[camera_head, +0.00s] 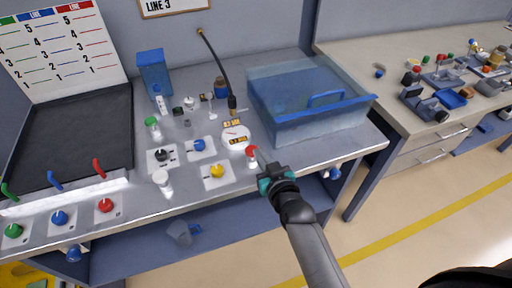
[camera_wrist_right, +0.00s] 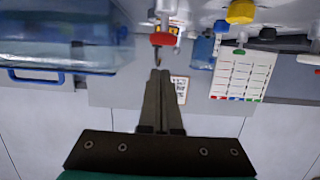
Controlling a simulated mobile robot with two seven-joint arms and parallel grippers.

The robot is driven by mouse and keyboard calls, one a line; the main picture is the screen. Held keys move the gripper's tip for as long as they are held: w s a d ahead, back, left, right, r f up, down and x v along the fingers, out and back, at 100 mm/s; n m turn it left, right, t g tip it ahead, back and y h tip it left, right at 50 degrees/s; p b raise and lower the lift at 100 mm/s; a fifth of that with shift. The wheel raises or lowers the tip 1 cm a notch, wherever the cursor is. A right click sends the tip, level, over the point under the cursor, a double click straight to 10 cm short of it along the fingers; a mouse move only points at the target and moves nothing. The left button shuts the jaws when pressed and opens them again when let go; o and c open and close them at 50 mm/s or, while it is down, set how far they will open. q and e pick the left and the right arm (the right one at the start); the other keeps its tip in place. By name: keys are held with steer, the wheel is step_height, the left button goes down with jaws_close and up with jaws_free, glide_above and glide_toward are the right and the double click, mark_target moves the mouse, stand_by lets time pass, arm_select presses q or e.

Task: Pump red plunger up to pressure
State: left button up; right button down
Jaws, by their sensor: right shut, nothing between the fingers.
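The red plunger (camera_head: 252,151) is a red knob on a white body on the metal bench, near its front edge and left of the blue clear tank. In the right wrist view the red plunger (camera_wrist_right: 163,39) shows upside down, just beyond my fingertips. My right gripper (camera_head: 259,155) comes from the front right, and its fingers are close beside the red knob. In the wrist view the right gripper (camera_wrist_right: 160,75) has its fingers together with nothing between them. Whether a finger touches the knob I cannot tell. My left gripper is not in view.
A clear blue tank (camera_head: 317,124) stands right of the plunger. A yellow knob (camera_head: 217,171), a blue knob (camera_head: 199,145) and a white gauge (camera_head: 236,137) sit to its left. A black hose (camera_head: 219,69) rises behind. Open floor lies in front of the bench.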

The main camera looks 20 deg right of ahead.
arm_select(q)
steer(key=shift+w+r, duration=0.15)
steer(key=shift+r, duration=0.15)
arm_select(e)
steer(key=v, duration=0.6)
steer(key=shift+r, duration=0.1)
stand_by(1.2)
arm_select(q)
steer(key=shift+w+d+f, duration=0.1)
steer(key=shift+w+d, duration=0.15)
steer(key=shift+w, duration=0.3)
arm_select(e)
steer(key=shift+r, duration=1.3)
steer(key=shift+w, duration=0.1)
